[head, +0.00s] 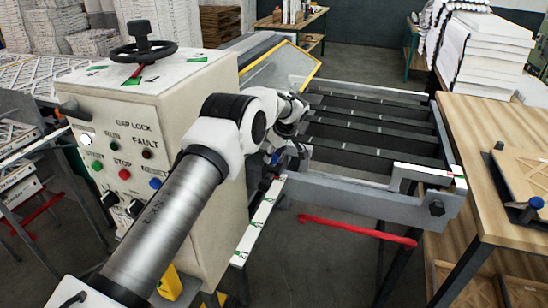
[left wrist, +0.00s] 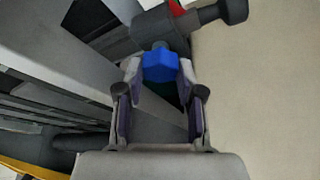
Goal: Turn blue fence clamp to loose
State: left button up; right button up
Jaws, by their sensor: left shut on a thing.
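The blue fence clamp (left wrist: 160,66) shows in the left wrist view as a blue faceted knob between the fingertips of my left gripper (left wrist: 158,75). The fingers touch it on both sides and are shut on it. In the head view my left gripper (head: 284,156) is at the near left corner of the machine's rail frame, and only a little blue of the clamp shows there. A dark cylinder with a red mark (left wrist: 185,25) sits just beyond the clamp in the left wrist view. My right gripper is not in view.
The beige control cabinet (head: 190,240) with buttons and a black handwheel (head: 142,50) stands close to my left arm. A white scale strip (head: 260,215) runs below the gripper. A wooden table (head: 500,130) with a boxed filter stands at right. A red bar (head: 355,229) is low in front.

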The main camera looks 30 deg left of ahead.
pick_arm(q)
jog(key=shift+s+f, duration=0.1)
jog(key=shift+f, duration=0.2)
jog(key=o, duration=1.2)
jog(key=shift+c, duration=0.2)
jog(key=shift+a, duration=0.15)
jog(key=shift+r, duration=0.2)
